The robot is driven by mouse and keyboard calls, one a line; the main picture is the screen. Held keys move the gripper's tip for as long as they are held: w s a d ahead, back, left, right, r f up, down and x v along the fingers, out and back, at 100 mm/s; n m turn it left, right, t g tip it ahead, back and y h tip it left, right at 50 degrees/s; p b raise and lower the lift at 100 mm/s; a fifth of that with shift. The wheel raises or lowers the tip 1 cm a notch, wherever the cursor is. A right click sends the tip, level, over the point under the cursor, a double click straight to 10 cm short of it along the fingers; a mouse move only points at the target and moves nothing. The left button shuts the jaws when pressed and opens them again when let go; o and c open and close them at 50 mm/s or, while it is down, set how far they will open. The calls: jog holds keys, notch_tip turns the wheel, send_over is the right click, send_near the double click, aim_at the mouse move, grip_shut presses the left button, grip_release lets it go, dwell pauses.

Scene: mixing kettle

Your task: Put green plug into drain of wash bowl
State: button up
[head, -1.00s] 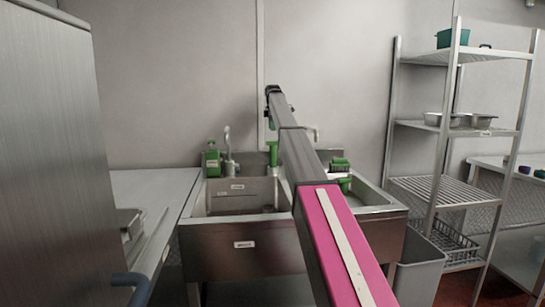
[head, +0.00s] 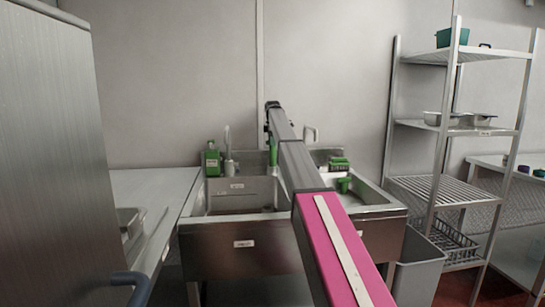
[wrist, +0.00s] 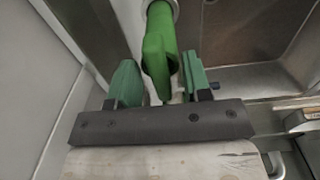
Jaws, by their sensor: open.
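In the wrist view my gripper (wrist: 160,82) is open, its two green-faced fingers on either side of a green handle-shaped piece (wrist: 159,50). The piece joins a pale round part at the top, and a gap shows on each side. In the head view an upright green piece (head: 273,152) stands at the divider between two sink bowls, partly behind my arm. Another green piece (head: 345,185) shows in the right bowl. I cannot tell for sure which is the plug. The left bowl (head: 240,203) is open to view; its drain is not visible.
A green bottle (head: 212,160) and a tap (head: 228,150) stand behind the left bowl. A green item (head: 339,162) sits on the back ledge at right. A bin (head: 419,262) and a wire shelf rack (head: 440,187) stand to the right.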

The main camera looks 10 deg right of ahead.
jog(key=c, duration=0.6)
jog(key=shift+r, duration=3.55)
jog(key=shift+s, duration=0.1)
